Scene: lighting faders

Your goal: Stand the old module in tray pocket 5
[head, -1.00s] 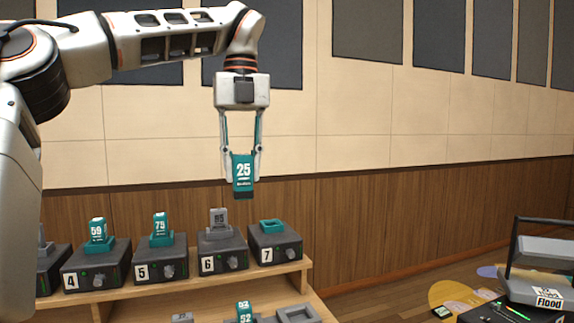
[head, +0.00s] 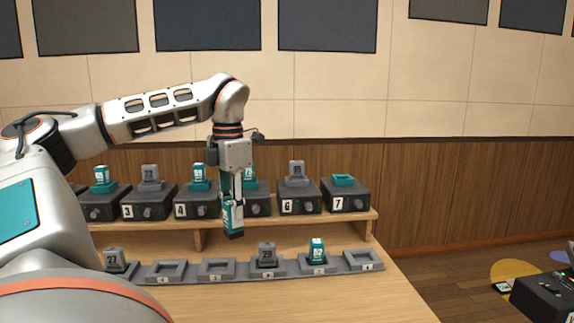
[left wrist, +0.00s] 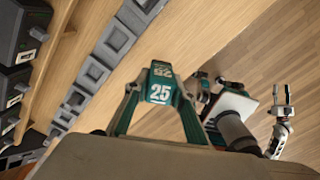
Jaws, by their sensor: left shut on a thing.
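My left gripper (head: 232,200) is shut on the teal module marked 25 (head: 233,219). It holds it upright, slightly tilted, in the air before the raised shelf and over the tray side of the bench. The module also shows between the fingers in the left wrist view (left wrist: 161,88). The grey tray (head: 240,277) runs along the bench below. Two neighbouring pockets, a left one (head: 165,270) and a right one (head: 216,268), look empty; their labels are too small to read surely.
Tray pockets hold grey module 27 (head: 114,258), a grey module (head: 266,254) and a teal module (head: 317,250); the right end pocket (head: 364,258) is empty. Dimmer boxes with modules line the shelf (head: 150,226) behind; box 7 (head: 345,198) has an empty teal socket.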

